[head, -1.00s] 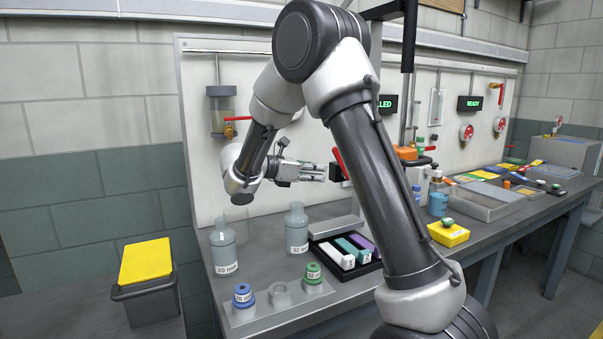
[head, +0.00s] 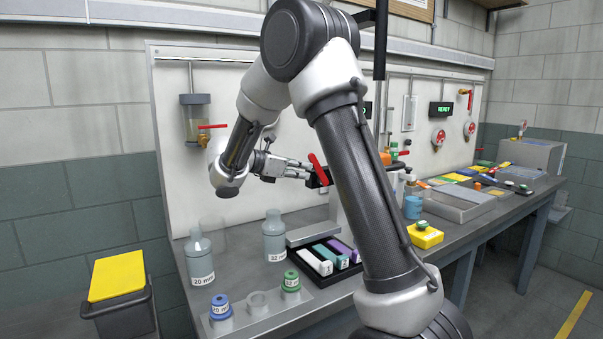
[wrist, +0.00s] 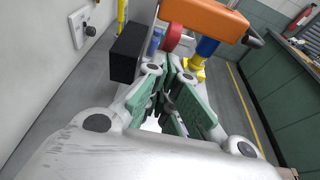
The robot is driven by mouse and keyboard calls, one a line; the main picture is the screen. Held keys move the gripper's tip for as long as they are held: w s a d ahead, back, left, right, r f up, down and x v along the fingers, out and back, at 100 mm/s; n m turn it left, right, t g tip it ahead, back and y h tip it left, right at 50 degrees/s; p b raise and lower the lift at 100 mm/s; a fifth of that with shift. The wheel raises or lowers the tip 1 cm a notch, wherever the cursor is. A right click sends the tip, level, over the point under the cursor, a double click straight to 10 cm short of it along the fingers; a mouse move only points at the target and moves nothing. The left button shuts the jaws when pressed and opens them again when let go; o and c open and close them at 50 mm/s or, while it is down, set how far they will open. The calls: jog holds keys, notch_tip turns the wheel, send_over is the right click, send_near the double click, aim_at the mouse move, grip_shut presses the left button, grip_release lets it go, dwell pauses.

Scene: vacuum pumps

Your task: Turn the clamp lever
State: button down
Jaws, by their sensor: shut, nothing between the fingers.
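A red lever (head: 318,169), which looks like the clamp lever, stands tilted at a small black block (head: 315,180) in the middle of the head view, partly behind my arm. My gripper (head: 307,173) points right, its tips right beside the lever. I cannot tell whether they touch it. In the wrist view my gripper (wrist: 168,88) has its fingers together with nothing between them. A black block (wrist: 126,52) is just ahead and left of the fingers. A red round part (wrist: 172,38) shows beyond the tips; I cannot tell whether it belongs to the lever.
An orange part (wrist: 204,18) is ahead in the wrist view. The panel wall carries a red-handled valve (head: 212,127) at left.

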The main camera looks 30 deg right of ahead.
aim_at(310, 160)
jog(key=shift+d+r+y, duration=0.15)
jog(key=shift+r+y, duration=0.1)
jog(key=shift+y, duration=0.05)
jog(key=d+r+y, duration=0.1)
jog(key=y, duration=0.1)
jog(key=d+r+y, duration=0.1)
jog(key=shift+d+r+y, duration=0.15)
jog(key=shift+r+y, duration=0.1)
jog(key=shift+y, duration=0.15)
jog(key=shift+d+r, duration=0.25)
jog(key=shift+d, duration=0.3)
jog(key=shift+a, duration=0.3)
jog(key=f+v, duration=0.1)
jog(key=v, duration=1.1)
jog(key=shift+a+r, duration=0.25)
jog(key=shift+a, duration=0.4)
